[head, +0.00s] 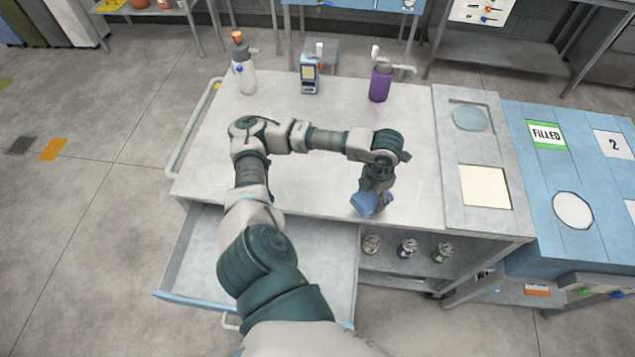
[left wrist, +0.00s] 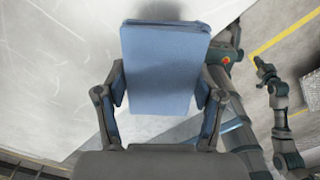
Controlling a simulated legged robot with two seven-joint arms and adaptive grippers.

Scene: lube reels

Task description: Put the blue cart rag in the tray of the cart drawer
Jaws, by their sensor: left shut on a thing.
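The blue rag (head: 367,204) is a folded cloth near the front edge of the cart top in the head view. My left gripper (head: 378,195) is shut on it, with the arm reaching over the cart from the left. In the left wrist view the rag (left wrist: 162,70) sits between the two fingers of the left gripper (left wrist: 160,100). The cart drawer (head: 320,245) is pulled open at the front left, below the cart top; my arm hides part of its inside.
On the cart top (head: 290,185) stand a white bottle (head: 245,78), a small blue device (head: 309,75) and a purple pump bottle (head: 380,82) at the back. A grey panel and blue table adjoin on the right.

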